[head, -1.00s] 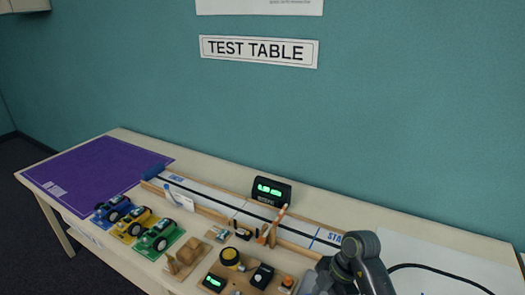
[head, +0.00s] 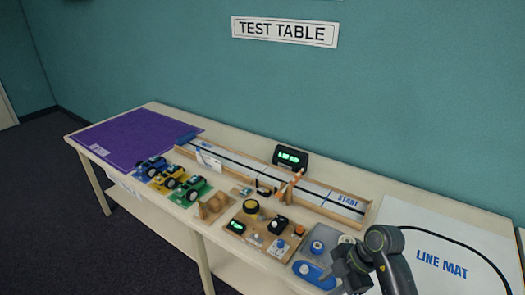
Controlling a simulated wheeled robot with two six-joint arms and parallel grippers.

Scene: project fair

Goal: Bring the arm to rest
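One dark grey arm of mine, which I take to be the right, comes in at the bottom right. Its gripper (head: 345,274) is near the table's front edge, beside a grey tray with a blue piece (head: 312,272). Its fingers are too small and dark to tell open from shut, and I see nothing clearly held. My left arm and gripper are out of view.
The test table (head: 415,202) holds a wooden track (head: 240,168), a lit timer (head: 290,158), blue, yellow and green cars (head: 193,189), a wooden control board (head: 268,232), a purple mat (head: 130,140) and a line mat (head: 440,245). Dark floor lies in front at left.

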